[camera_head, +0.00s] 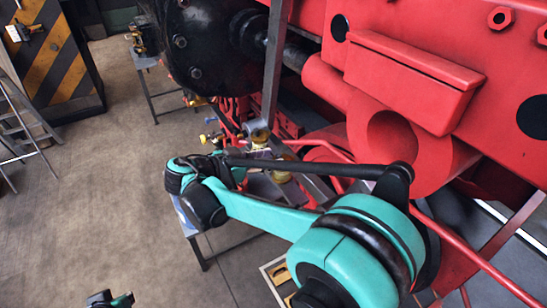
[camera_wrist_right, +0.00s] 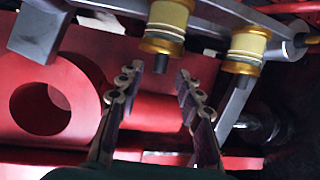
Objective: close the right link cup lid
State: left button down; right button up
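Two cream-and-brass cups show in the right wrist view, one at the top centre (camera_wrist_right: 167,25) and one to its right (camera_wrist_right: 248,48), both on a grey metal bar (camera_wrist_right: 225,12). I cannot tell from here which is the right link cup, or how its lid stands. In the head view a brass cup (camera_head: 282,172) shows beside the red frame, with a round brass-rimmed part (camera_head: 258,133) above it. My right gripper (camera_wrist_right: 160,73) is open and empty, its fingertips apart from the cups. A black-and-teal piece of my left arm shows at the bottom of the head view; its fingers are unclear.
The red locomotive frame (camera_head: 420,50) fills the right side, with a round opening (camera_head: 390,135). A black rod (camera_head: 310,168) runs close by my right arm. A bench (camera_head: 215,240) stands below my right wrist.

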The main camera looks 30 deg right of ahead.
jog(key=v, duration=0.9)
jog(key=shift+a, duration=0.4)
jog(key=shift+s, duration=0.1)
jog(key=s+d+f+n+y+b, duration=0.2)
jog(key=s+f+n+b, duration=0.15)
jog(key=f, duration=0.35)
jog(key=s+d+f+n+y+b, duration=0.2)
jog(key=f+y+b, duration=0.15)
jog(key=f, duration=0.25)
jog(key=s+d+f+n+y+b, duration=0.2)
jog(key=s+d+f+n+b, duration=0.15)
jog(key=f, duration=0.35)
jog(key=s+a+f+n+t+y+b, duration=0.2)
jog(key=s+f+n+y+b, duration=0.1)
jog(key=f+b, duration=0.2)
jog(key=s+a+f+n+t+y+b, duration=0.1)
jog(key=f+b, duration=0.4)
jog(key=f, duration=0.5)
jog(key=shift+s+a+n+t+y, duration=0.4)
jog(key=shift+s+a+n+y, duration=0.5)
jog(key=shift+a+n+y, duration=0.25)
jog(key=shift+f, duration=0.1)
